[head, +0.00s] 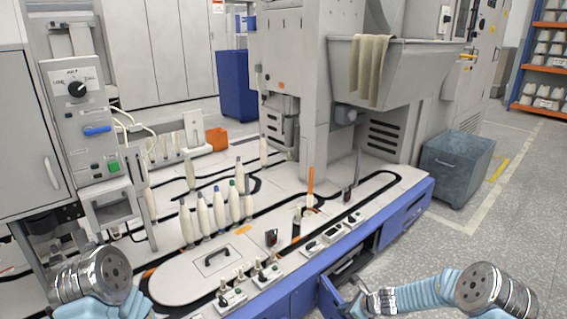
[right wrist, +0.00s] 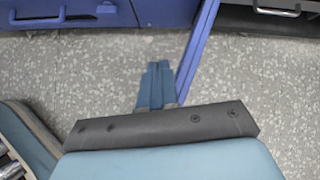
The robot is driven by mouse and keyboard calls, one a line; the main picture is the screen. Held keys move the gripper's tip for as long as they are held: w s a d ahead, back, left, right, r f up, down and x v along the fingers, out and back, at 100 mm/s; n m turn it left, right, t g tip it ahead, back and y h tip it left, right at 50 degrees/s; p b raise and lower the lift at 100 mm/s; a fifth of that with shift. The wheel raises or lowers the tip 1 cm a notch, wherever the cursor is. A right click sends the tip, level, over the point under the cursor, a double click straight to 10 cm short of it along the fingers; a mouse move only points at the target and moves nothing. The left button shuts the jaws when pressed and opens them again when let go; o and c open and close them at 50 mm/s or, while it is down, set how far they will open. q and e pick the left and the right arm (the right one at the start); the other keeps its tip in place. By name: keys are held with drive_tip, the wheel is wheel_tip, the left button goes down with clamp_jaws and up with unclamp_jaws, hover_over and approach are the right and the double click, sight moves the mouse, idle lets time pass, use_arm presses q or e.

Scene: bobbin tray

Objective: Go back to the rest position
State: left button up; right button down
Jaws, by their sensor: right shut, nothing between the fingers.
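My right gripper (head: 352,307) is low at the bottom of the head view, in front of the blue lower front of the machine bench. In the right wrist view its blue fingers (right wrist: 158,75) are together with nothing between them, above the speckled floor. My left arm (head: 95,278) shows at the bottom left of the head view; its gripper is outside the picture. Several white bobbins (head: 219,211) with coloured tips stand upright on the bench (head: 200,275), away from both arms.
A blue drawer or door panel (head: 329,299) stands out from the bench close to my right gripper; its edge (right wrist: 198,50) shows beside the fingers. Whether they touch is unclear. A grey bin (head: 456,170) stands on the floor at right. The floor (head: 520,220) there is free.

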drive_tip(key=s+a+f+n+g, duration=0.1)
drive_tip(key=s+a+n, duration=0.1)
drive_tip(key=s+n, duration=0.6)
drive_tip(key=s+a+f+n+g+h, duration=0.1)
drive_tip(key=s+a+n+g, duration=0.1)
drive_tip(key=s+n, duration=0.5)
drive_tip(key=s+a+f+n+g, duration=0.1)
drive_tip(key=s+a+n, duration=0.3)
drive_tip(key=s, duration=1.3)
drive_tip(key=n+g, duration=0.1)
drive_tip(key=n, duration=0.3)
drive_tip(key=shift+s+f+n+h, duration=0.3)
drive_tip(key=shift+f+h, duration=0.05)
drive_tip(key=shift+h, duration=0.05)
